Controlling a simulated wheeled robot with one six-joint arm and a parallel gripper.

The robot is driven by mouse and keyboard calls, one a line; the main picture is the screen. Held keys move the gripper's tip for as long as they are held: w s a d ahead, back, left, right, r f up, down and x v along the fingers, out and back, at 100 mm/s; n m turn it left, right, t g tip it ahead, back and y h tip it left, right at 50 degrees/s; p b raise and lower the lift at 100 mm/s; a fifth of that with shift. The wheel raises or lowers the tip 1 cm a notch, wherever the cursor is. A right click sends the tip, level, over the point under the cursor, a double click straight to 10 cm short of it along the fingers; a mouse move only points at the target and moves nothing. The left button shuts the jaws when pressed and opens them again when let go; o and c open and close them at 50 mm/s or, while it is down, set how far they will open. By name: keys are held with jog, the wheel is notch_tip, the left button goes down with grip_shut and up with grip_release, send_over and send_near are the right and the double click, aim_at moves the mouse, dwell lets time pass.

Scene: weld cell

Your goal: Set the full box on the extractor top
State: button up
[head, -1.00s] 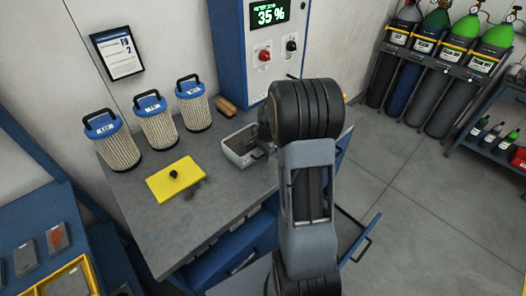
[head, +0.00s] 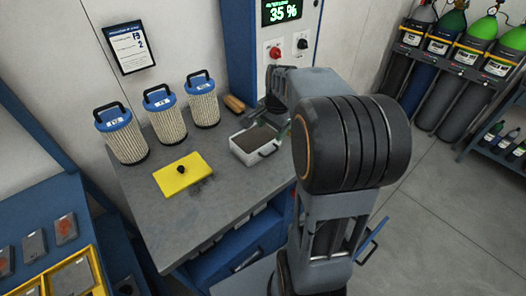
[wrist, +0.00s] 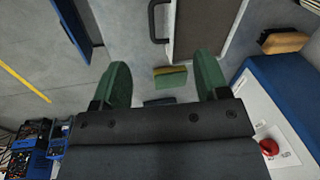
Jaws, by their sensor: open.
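The full box (head: 257,143) is a light grey tray with a handle, filled to near its rim with dark brown-grey matter. It sits level on the grey worktop (head: 215,222), at its right end, in front of the blue cabinet with the 35% display. The pictures do not label which of these is the extractor. In the wrist view the box (wrist: 208,28) shows at the top, its black handle to the left. My gripper (wrist: 163,72) has two green fingers, spread apart and empty. The box lies beyond the fingertips. In the head view my arm hides most of the gripper.
A yellow plate (head: 184,175) with a black knob lies left of the box. Several filter cartridges (head: 160,115) stand behind. A wooden-backed brush (head: 234,104) lies near the blue cabinet (head: 240,50). Gas bottles (head: 450,75) stand far right. The worktop's front is clear.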

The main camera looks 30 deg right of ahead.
jog(key=s+a+r+n+t, duration=0.1)
jog(key=s+a+n+t, duration=0.1)
jog(key=s+a+n, duration=1.1)
jog(key=shift+s+a+r+n, duration=0.3)
jog(key=shift+s+a+n, duration=0.15)
jog(key=shift+s, duration=0.15)
jog(key=shift+a, duration=0.1)
